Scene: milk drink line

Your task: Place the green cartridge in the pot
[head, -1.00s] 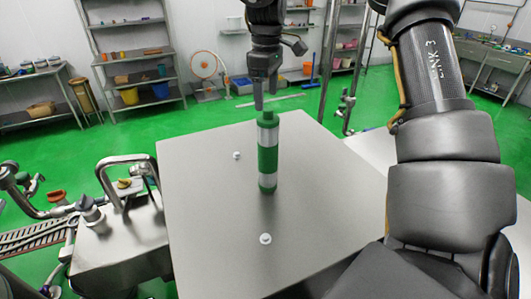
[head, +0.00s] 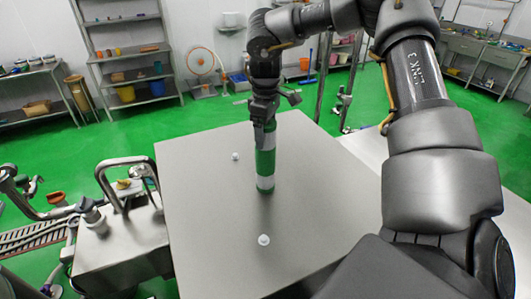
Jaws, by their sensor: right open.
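The green cartridge (head: 265,165), an upright cylinder with green and pale bands, stands on the grey metal table top. My right gripper (head: 265,138) points down at it from above, and its fingers overlap the upper part of the cartridge. The jaws are open, and the cartridge's top is hidden behind them. Whether the fingers touch it cannot be told. I cannot clearly make out a pot in this view. My left gripper is not in view.
The table top (head: 200,190) is mostly clear, with small white knobs (head: 263,240) and (head: 235,157) on it. A metal unit with a looped handle (head: 126,162) stands at the left. Shelves (head: 125,60) and a green floor lie behind.

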